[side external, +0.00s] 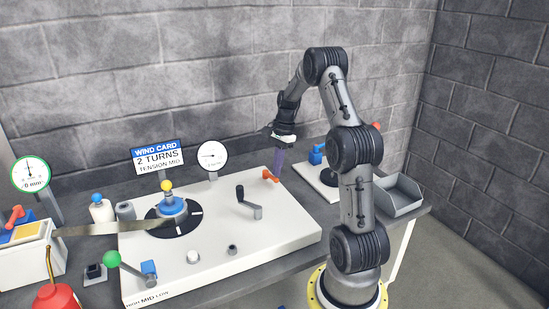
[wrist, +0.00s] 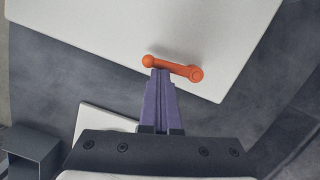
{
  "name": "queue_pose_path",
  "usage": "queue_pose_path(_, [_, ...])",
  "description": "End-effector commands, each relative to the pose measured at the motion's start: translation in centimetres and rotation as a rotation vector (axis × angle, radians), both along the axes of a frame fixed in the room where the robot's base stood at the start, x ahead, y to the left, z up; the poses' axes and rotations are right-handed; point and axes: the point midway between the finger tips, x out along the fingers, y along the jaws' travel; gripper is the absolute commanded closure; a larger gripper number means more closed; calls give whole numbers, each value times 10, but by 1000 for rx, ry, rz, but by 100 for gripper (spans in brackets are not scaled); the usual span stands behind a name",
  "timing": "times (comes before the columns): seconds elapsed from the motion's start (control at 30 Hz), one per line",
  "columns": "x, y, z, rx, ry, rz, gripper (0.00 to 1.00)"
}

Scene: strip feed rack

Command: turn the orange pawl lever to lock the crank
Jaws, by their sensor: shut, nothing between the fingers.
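The orange pawl lever (side external: 270,175) sits near the back right edge of the white board (side external: 290,228). In the wrist view the lever (wrist: 178,68) lies across the picture, with a round knob at its left end and a wider round end at its right. My gripper (wrist: 162,72) has its purple fingers shut and empty. Their tips are at the lever's near side, close to the knob end; I cannot tell whether they touch it. In the side external view my gripper (side external: 279,174) points down just right of the lever. The crank (side external: 249,201) with a black handle stands on the board left of the lever.
A blue hub with a yellow knob (side external: 166,186) sits on a black disc. A green-knobbed lever (side external: 112,258) is at the front left. A gauge (side external: 212,155) stands behind.

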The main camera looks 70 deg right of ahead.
Motion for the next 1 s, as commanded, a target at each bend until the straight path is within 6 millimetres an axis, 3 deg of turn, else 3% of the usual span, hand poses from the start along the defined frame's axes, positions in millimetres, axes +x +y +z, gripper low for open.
queue_pose_path(0.57, [0,2,-3,7,5,3,100])
queue_pose_path(1.0, [14,-3,-3,5,3,1,100])
